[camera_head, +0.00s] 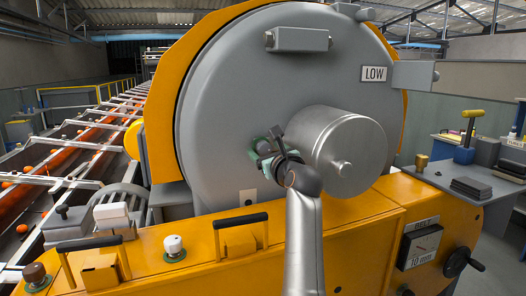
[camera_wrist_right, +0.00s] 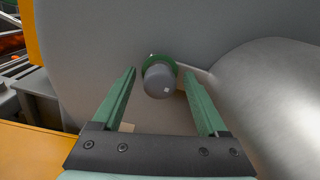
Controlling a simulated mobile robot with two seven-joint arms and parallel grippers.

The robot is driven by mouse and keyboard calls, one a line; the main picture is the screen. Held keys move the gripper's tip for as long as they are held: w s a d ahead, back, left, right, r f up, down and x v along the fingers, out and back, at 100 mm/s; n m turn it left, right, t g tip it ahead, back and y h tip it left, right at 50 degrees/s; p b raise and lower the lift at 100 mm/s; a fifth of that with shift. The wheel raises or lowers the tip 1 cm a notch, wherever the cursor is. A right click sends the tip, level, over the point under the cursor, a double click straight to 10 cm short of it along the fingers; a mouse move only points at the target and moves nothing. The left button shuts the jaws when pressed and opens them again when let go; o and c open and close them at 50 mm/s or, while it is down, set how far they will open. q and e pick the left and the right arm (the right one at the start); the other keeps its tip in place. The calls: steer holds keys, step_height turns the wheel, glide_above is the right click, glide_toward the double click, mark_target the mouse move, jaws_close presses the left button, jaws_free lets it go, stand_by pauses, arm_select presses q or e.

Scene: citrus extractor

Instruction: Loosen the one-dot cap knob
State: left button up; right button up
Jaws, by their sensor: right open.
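A grey cylindrical knob (camera_wrist_right: 158,82) with a green ring at its base sticks out of the grey drum face in the right wrist view. My right gripper (camera_wrist_right: 160,88) is open, with one green finger on each side of the knob. The fingers look clear of it, with a gap on both sides. In the head view my right gripper (camera_head: 262,150) is against the drum face, left of the big steel cylinder, and mostly hides the knob. My left gripper is out of view.
The steel cylinder (camera_head: 345,150) juts out close right of my right gripper. The yellow housing (camera_head: 340,228) lies below, with black handles, a white knob (camera_head: 173,247) and a brown knob (camera_head: 36,275). A side table with tools stands at right.

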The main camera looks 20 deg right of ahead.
steer(key=shift+w, duration=0.1)
jaws_close()
stand_by(0.7)
